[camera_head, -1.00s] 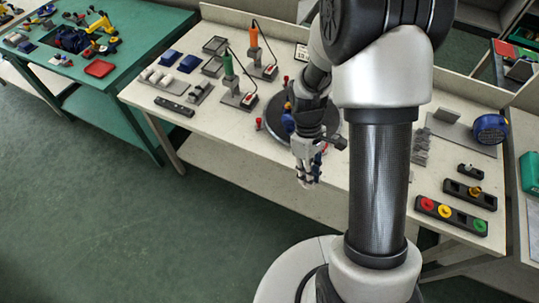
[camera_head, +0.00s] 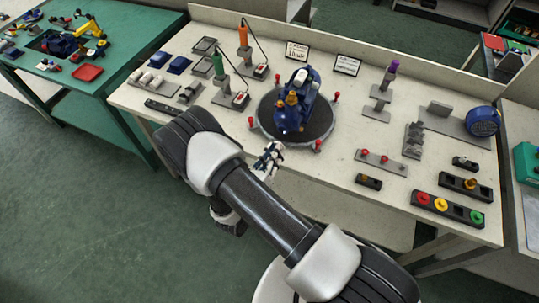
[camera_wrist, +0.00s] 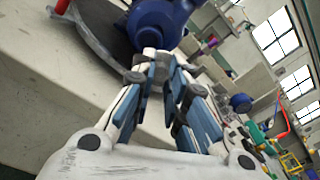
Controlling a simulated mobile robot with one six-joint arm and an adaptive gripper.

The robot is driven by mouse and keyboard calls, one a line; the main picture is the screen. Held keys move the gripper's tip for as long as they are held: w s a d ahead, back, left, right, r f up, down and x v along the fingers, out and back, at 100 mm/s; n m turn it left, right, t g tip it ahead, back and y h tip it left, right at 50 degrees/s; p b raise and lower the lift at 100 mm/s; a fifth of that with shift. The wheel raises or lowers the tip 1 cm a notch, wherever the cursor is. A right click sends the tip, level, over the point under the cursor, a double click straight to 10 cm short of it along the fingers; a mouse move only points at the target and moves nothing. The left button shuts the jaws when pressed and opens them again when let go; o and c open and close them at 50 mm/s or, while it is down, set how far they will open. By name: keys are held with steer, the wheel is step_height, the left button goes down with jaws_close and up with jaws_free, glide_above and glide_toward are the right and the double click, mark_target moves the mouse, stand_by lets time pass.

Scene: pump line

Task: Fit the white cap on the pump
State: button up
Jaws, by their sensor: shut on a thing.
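The blue pump (camera_head: 309,84), with brass-coloured fittings on its near side, stands on a dark round turntable (camera_head: 322,118). My gripper (camera_head: 268,158) is just in front of the turntable's near edge, at the bench front. In the wrist view its fingertips (camera_wrist: 161,60) are close together, shut on a small pale piece that I take for the white cap (camera_wrist: 157,82). The fingers hide most of it. The blue pump body (camera_wrist: 158,22) shows just beyond the fingertips; I cannot tell the exact gap.
A dark rack (camera_head: 449,208) holds red, yellow and green caps, with one empty slot between yellow and green. Red-topped posts (camera_head: 318,146) stand around the turntable. Orange (camera_head: 243,35) and green (camera_head: 218,64) tools stand behind left.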

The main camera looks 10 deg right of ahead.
mark_target(282, 130)
steer(key=shift+n+t+y, duration=0.4)
steer(key=shift+t, duration=0.2)
steer(key=shift+w+a+f+b+x, duration=0.1)
steer(key=shift+a+x, duration=0.05)
steer(key=shift+x, duration=0.85)
steer(key=shift+w+a+f+b+x, duration=0.1)
steer(key=shift+w+a+x, duration=0.1)
steer(key=shift+x, duration=0.8)
steer(key=shift+w+a+f+b+x, duration=0.1)
steer(key=shift+a+x, duration=0.05)
steer(key=shift+x, duration=0.85)
steer(key=shift+w+d, duration=0.2)
steer(key=o, duration=0.8)
steer(key=shift+v, duration=2.95)
steer(key=shift+a, duration=0.1)
steer(key=v, duration=1.2)
